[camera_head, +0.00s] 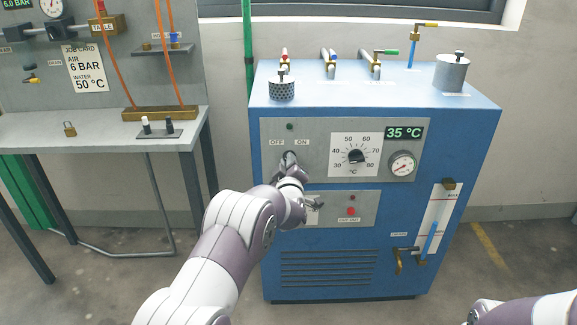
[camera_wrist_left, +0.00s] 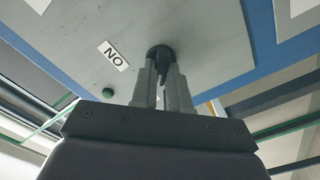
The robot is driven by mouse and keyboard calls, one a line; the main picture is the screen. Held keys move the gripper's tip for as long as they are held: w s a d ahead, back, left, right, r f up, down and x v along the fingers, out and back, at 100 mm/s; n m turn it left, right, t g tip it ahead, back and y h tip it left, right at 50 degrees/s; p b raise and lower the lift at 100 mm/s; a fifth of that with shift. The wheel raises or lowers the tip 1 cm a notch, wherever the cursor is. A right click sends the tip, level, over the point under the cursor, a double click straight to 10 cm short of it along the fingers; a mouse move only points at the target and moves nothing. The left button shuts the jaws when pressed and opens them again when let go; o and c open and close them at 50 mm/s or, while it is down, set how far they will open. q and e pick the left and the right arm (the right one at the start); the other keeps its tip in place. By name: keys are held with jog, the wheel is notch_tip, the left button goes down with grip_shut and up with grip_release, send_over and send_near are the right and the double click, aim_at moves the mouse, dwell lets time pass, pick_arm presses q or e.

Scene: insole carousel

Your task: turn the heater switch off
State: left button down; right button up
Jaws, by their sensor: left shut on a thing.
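The heater switch (camera_wrist_left: 160,52) is a dark round knob on the grey panel of the blue machine. In the wrist view my left gripper (camera_wrist_left: 162,76) is shut on it, one grey finger on each side. In the head view my left gripper (camera_head: 289,160) is at the panel, just under the OFF label (camera_head: 277,142) and the ON label (camera_head: 302,142), and hides most of the switch. I cannot tell which way the knob points. A small dark green lamp (camera_head: 290,126) sits above the labels and also shows in the wrist view (camera_wrist_left: 108,93). My right gripper is out of frame.
To the right on the panel are a temperature dial (camera_head: 356,156), a display (camera_head: 404,133) reading 35 °C and a gauge (camera_head: 402,165). Valves stand on the machine top. A workbench (camera_head: 60,128) stands at left.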

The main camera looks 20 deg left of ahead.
pick_arm(q)
jog(key=shift+f, duration=0.1)
jog(key=c, duration=1.1)
grip_release()
jog(key=p+v, duration=0.1)
jog(key=v, duration=1.1)
jog(key=shift+s+d+p, duration=0.1)
jog(key=shift+s+p, duration=0.25)
jog(key=shift+s, duration=0.05)
